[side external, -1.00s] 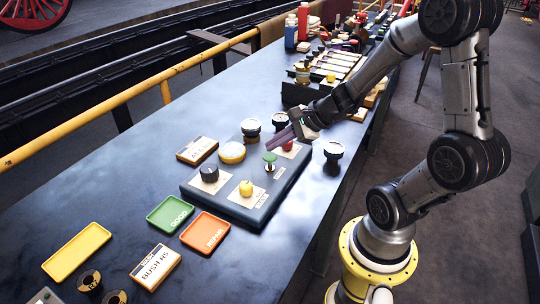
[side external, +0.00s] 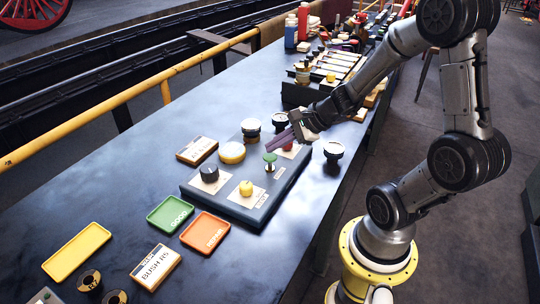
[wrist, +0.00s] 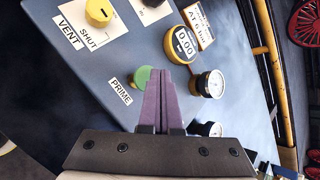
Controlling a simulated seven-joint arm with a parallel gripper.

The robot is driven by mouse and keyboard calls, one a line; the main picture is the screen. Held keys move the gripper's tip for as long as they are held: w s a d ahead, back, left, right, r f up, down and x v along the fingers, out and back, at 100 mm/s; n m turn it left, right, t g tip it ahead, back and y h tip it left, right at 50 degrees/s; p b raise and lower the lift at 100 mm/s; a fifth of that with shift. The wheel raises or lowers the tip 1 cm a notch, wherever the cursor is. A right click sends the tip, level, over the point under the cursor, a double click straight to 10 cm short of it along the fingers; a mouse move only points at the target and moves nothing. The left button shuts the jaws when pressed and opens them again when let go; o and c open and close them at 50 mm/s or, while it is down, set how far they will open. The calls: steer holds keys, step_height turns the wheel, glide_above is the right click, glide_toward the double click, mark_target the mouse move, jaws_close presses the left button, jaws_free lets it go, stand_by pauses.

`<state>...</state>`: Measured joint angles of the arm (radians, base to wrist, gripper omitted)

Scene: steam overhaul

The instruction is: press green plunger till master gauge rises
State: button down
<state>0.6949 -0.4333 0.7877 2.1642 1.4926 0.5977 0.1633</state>
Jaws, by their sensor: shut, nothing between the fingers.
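The green plunger (side external: 269,158) stands upright on the grey control panel (side external: 222,205). It also shows in the wrist view (wrist: 142,76), beside a PRIME label. My gripper (side external: 291,122) is shut and empty, with its purple fingers above the panel, just behind the plunger. In the wrist view, the fingertips (wrist: 160,72) overlap the plunger's right edge; I cannot tell whether they touch. A yellow round gauge (wrist: 182,44) reads 0.00; it is also in the side view (side external: 232,153). I cannot tell whether it is the master gauge.
A red knob (side external: 288,146), a black knob (side external: 209,173) and a yellow knob (side external: 246,187) are on the panel near the plunger. Black-rimmed gauges (side external: 251,127) stand behind. Green (side external: 170,214) and orange (side external: 205,232) trays lie in front.

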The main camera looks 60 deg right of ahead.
mark_target(273, 155)
steer(key=shift+s+f, duration=0.1)
steer(key=shift+f, duration=1.5)
stand_by(1.5)
steer(key=shift+r, duration=1.75)
steer(key=shift+r, duration=0.15)
steer(key=shift+r, duration=2.4)
